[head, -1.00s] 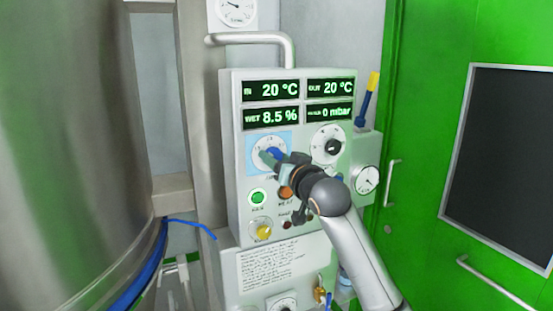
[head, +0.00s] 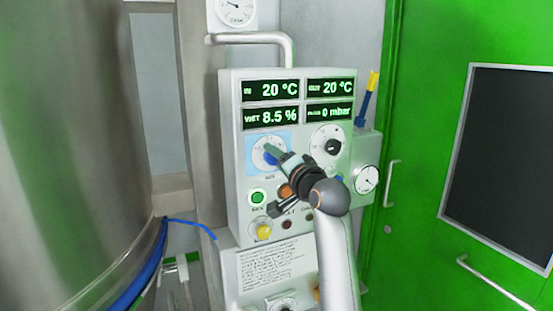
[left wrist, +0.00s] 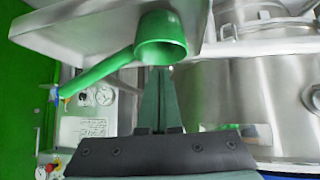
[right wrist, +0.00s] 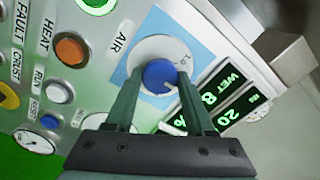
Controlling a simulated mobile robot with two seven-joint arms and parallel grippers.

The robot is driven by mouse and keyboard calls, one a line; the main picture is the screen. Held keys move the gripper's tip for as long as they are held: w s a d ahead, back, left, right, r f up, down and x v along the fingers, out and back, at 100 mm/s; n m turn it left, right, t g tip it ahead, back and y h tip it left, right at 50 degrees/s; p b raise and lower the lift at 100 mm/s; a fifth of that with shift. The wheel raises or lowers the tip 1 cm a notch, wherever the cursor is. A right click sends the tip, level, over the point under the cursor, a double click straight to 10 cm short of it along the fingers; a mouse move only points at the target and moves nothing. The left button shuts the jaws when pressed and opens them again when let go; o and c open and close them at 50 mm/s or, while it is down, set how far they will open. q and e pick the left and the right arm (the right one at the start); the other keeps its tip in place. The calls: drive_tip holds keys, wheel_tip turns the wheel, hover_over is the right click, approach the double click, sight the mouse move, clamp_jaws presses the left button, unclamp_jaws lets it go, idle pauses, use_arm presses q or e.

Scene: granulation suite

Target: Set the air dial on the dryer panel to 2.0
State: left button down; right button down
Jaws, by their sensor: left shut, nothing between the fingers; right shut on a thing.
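The air dial (right wrist: 138,55) is a white disc on a pale blue square, labelled AIR, on the dryer panel (head: 238,180). Its round blue knob (right wrist: 160,75) sits between my right gripper's fingers (right wrist: 158,88), which are shut on it. In the head view the right gripper (head: 271,154) reaches the dial from the lower right and partly covers it. I cannot read the dial's setting with certainty. My left gripper (left wrist: 154,90) is shut and empty, away from the panel; it shows only in the left wrist view.
Green displays (head: 270,90) top the panel. A second dial (head: 325,140) is beside the air dial; a lit green button (head: 258,197) and yellow knob (head: 264,232) are below. A steel vessel (head: 70,150) stands left. A green scoop-like thing (left wrist: 160,50) is before the left gripper.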

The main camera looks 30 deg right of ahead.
drive_tip(key=shift+m, duration=0.3)
idle(0.4)
drive_tip(key=shift+c, duration=1.3)
unclamp_jaws()
drive_tip(key=shift+s, duration=0.1)
use_arm(q)
wheel_tip(320, 180, down, 2)
drive_tip(key=shift+f+b, duration=0.1)
drive_tip(key=shift+b, duration=1)
use_arm(e)
drive_tip(key=s, duration=1.2)
drive_tip(key=shift+s+a, duration=0.15)
drive_tip(key=shift+a, duration=0.2)
